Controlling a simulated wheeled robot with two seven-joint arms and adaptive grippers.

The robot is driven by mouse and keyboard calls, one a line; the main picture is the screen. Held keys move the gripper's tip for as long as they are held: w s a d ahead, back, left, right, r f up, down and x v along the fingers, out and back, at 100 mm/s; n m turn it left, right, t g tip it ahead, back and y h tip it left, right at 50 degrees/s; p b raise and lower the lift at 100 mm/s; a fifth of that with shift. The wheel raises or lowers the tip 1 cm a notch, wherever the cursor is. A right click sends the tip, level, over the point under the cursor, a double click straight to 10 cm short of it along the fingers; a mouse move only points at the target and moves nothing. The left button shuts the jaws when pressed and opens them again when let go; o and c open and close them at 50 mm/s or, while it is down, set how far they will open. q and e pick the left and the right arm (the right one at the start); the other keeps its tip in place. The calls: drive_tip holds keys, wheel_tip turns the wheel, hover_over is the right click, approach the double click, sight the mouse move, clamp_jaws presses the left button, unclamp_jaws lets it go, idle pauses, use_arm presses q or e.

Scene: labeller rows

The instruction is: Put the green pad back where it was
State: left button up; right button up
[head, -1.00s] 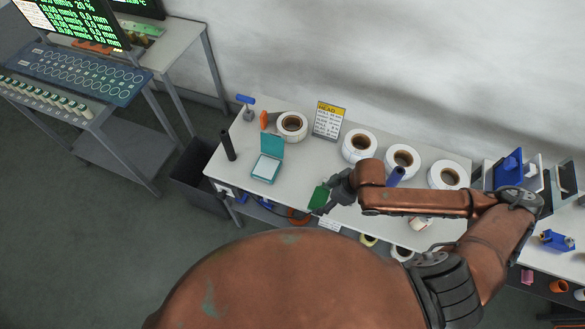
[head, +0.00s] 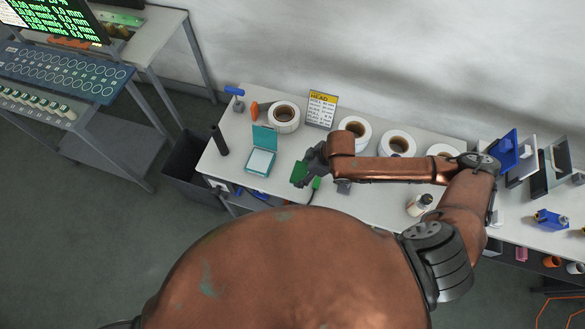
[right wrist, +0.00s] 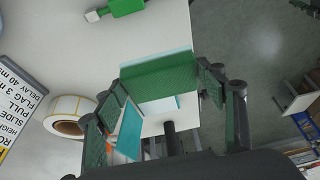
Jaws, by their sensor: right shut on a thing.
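The green pad (head: 299,172) is held at the tip of my right gripper (head: 307,176), over the front part of the table. In the right wrist view the pad (right wrist: 158,79) spans the gap between the two fingers of the right gripper (right wrist: 165,88), which are shut on it. Whether it touches the table is hard to tell. An open teal case (head: 263,135) with a pale inside stands to the left of the gripper. Its teal lid (right wrist: 130,132) seems to show below the pad in the right wrist view. My left gripper is out of view.
White label rolls (head: 284,116) stand along the back of the table (head: 230,170), with a yellow-topped sign (head: 321,109) between them. A black cylinder (head: 219,140) stands near the left edge. A white bottle (head: 419,204) stands right, below my forearm. A dark bin (head: 190,170) is beside the table.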

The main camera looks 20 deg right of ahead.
sight(295, 166)
drive_tip(key=shift+w+a+f, duration=0.2)
drive_tip(key=shift+w+f, duration=0.05)
drive_tip(key=shift+w, duration=0.35)
drive_tip(key=shift+w+a+f, duration=0.2)
drive_tip(key=shift+w, duration=0.4)
drive_tip(key=w+f, duration=0.1)
drive_tip(key=f, duration=0.1)
drive_tip(key=w+a+f, duration=0.1)
drive_tip(key=f, duration=0.1)
drive_tip(key=shift+w, duration=0.4)
drive_tip(key=shift+w+f, duration=0.35)
drive_tip(key=shift+f, duration=0.1)
drive_tip(key=x, duration=0.1)
drive_tip(key=p+x, duration=0.1)
drive_tip(key=x, duration=0.1)
drive_tip(key=shift+d, duration=0.35)
drive_tip(key=shift+f, duration=0.25)
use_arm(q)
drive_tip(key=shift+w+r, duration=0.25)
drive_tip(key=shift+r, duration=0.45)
use_arm(e)
drive_tip(key=shift+f, duration=0.2)
drive_tip(key=o, duration=1)
